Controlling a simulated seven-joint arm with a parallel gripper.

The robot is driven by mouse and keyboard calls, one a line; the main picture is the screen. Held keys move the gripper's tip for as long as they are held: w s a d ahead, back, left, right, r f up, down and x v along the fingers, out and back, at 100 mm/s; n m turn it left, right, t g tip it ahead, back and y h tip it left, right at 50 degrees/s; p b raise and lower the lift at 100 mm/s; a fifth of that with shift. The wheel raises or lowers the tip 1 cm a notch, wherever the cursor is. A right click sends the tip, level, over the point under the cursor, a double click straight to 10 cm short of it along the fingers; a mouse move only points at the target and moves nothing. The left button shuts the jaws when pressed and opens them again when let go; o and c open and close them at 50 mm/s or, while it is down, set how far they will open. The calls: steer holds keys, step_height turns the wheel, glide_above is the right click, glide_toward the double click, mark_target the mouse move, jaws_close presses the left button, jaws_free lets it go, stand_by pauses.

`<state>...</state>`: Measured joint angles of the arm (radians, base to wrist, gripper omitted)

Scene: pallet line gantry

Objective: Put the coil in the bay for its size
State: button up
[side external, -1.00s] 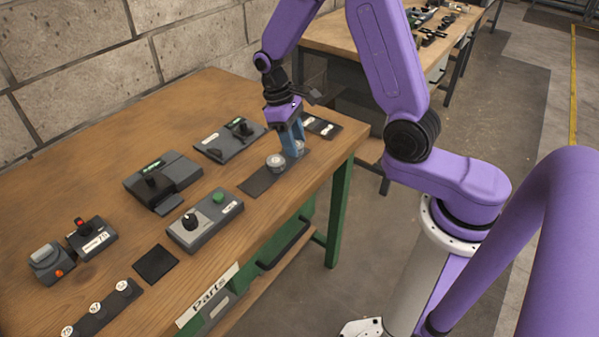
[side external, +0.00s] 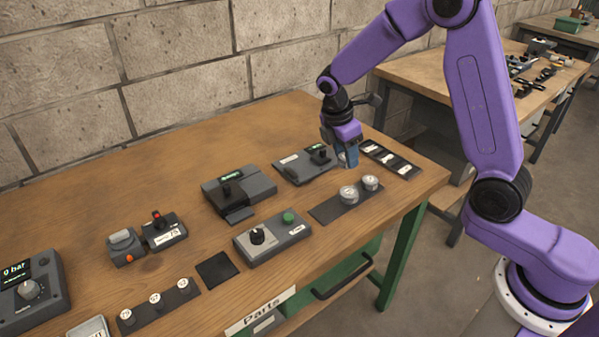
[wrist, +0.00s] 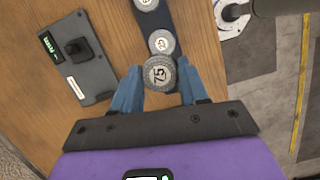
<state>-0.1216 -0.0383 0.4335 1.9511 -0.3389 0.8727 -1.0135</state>
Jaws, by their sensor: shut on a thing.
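My gripper (wrist: 158,90) is shut on a round grey coil (wrist: 158,74) with the number 75 on its top, seen in the wrist view. In the side view my gripper (side external: 349,163) is above the table, behind the dark mat (side external: 325,213), and its coil is hidden. Two more silvery coils, the nearer one (side external: 349,194) and the farther one (side external: 370,182), stand on that mat. In the wrist view they lie beyond the held coil. A black plate with white labels (side external: 390,158) lies to the right. A dark strip with several numbered white discs (side external: 155,300) lies at front left.
A panel with a black knob and small display (side external: 303,166) lies beside my gripper. A larger dark box (side external: 238,192) and a grey box with a green button (side external: 272,237) stand farther left. A bare black square (side external: 217,269) lies near the front edge.

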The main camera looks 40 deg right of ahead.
steer(key=w+n, duration=0.1)
steer(key=n, duration=0.1)
steer(key=w+a+r+n+t, duration=0.1)
steer(key=n, duration=0.1)
steer(key=shift+w+r, duration=0.2)
steer(key=shift+w, duration=0.1)
glide_toward(300, 170)
steer(key=shift+s+d+f, duration=0.45)
steer(key=shift+s+d, duration=0.4)
steer(key=shift+s, duration=0.05)
steer(key=shift+w+f, duration=0.45)
steer(key=shift+f, duration=0.1)
steer(key=shift+w+f, duration=0.25)
steer(key=shift+f, duration=0.65)
steer(key=shift+w+f, duration=0.2)
steer(key=shift+f, duration=0.65)
steer(key=o, duration=1.2)
steer(key=shift+f, duration=0.15)
